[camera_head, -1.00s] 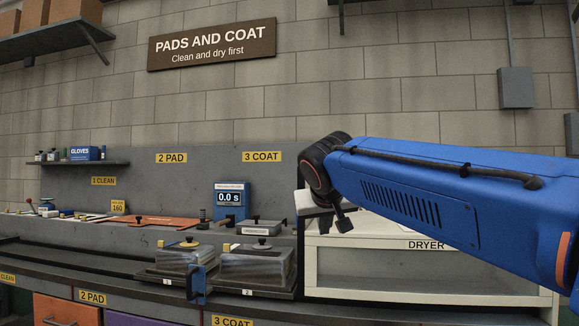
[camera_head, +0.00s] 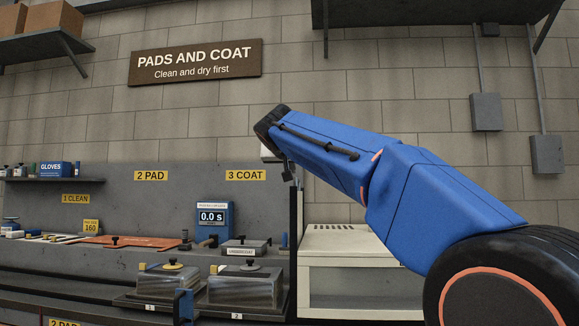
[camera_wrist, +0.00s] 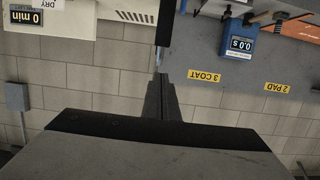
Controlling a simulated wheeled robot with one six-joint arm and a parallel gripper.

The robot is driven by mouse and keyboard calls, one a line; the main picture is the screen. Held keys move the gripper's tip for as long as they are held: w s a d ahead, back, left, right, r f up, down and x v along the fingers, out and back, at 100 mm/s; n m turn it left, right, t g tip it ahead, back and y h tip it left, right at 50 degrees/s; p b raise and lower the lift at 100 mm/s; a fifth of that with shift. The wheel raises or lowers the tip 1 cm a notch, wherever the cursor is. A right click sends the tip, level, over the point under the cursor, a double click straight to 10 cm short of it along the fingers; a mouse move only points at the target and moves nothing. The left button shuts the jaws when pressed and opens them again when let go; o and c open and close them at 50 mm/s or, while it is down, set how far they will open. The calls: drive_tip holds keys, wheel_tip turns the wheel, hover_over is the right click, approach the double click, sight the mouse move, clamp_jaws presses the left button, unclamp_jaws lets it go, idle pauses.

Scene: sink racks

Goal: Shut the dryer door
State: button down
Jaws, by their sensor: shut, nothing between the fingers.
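The white dryer (camera_head: 335,240) stands at the right of the counter, partly behind my arm. Its front shows a pale frame around a grey recessed area (camera_head: 365,283). I cannot tell for certain which part is the door or how far it stands open. My gripper (camera_head: 289,172) is above the dryer's left end, near a thin upright edge (camera_head: 297,225), and appears empty. In the wrist view, the shut dark fingers (camera_wrist: 160,88) point at a thin upright panel (camera_wrist: 164,25) seen edge-on; contact is unclear. The dryer's vented top (camera_wrist: 135,16) shows beside it.
Left of the dryer, the counter holds two lidded metal trays (camera_head: 165,283) and a blue timer (camera_head: 212,218). The dryer's display (camera_wrist: 38,18) reads 0 min in the wrist view. A shelf (camera_head: 430,10) overhangs at upper right.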

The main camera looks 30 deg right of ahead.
sight(293, 244)
drive_tip(key=x, duration=0.5)
drive_tip(key=shift+s+a+f, duration=0.1)
drive_tip(key=shift+s+f, duration=0.1)
drive_tip(key=shift+f, duration=1.8)
wheel_tip(293, 244, down, 19)
drive_tip(key=shift+f, duration=0.1)
